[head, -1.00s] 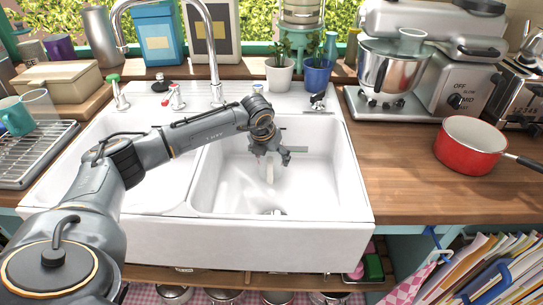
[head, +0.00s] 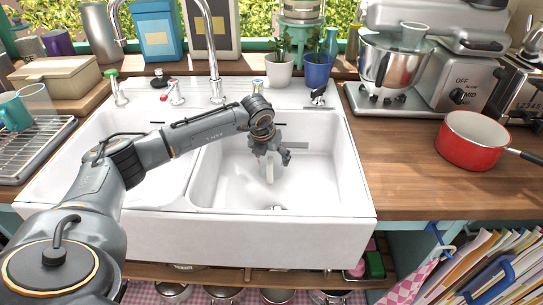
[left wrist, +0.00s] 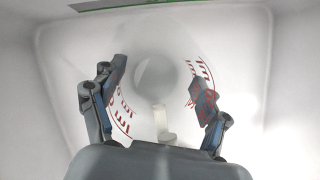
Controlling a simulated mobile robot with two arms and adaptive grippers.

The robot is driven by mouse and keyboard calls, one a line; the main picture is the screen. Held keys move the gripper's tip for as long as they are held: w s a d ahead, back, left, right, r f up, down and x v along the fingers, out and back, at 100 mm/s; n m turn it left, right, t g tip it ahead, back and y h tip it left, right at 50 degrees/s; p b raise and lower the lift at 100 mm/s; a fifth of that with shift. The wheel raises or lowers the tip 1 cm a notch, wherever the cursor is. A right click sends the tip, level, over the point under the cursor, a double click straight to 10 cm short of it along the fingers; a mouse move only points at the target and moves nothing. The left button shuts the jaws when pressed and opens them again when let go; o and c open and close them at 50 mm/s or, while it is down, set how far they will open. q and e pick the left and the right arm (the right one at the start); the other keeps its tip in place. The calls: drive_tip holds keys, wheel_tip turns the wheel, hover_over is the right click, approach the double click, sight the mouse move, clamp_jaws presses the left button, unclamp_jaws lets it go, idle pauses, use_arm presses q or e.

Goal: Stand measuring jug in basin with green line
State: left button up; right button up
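The clear measuring jug (left wrist: 140,125) with red scale marks is between the two fingers of my left gripper (left wrist: 160,100) in the left wrist view. The finger pads show through its walls beside the marks, one on each side. In the head view my left gripper (head: 270,155) reaches into the right basin (head: 330,190). The jug is barely visible there; a pale upright piece (head: 268,174) shows below the fingers. A green line (left wrist: 130,4) runs along the basin edge at the top of the left wrist view. My right gripper is out of view.
The left basin (head: 130,165) is empty and partly hidden by my arm. A faucet (head: 212,60) and taps stand behind the sink. A red pan (head: 472,142) and a mixer (head: 395,65) stand at the right. A drying rack (head: 35,150) is at the left.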

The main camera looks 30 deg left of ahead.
use_arm(q)
drive_tip(key=o, duration=0.4)
drive_tip(key=shift+o, duration=0.2)
drive_tip(key=v, duration=1.2)
clamp_jaws()
idle(0.4)
idle(0.7)
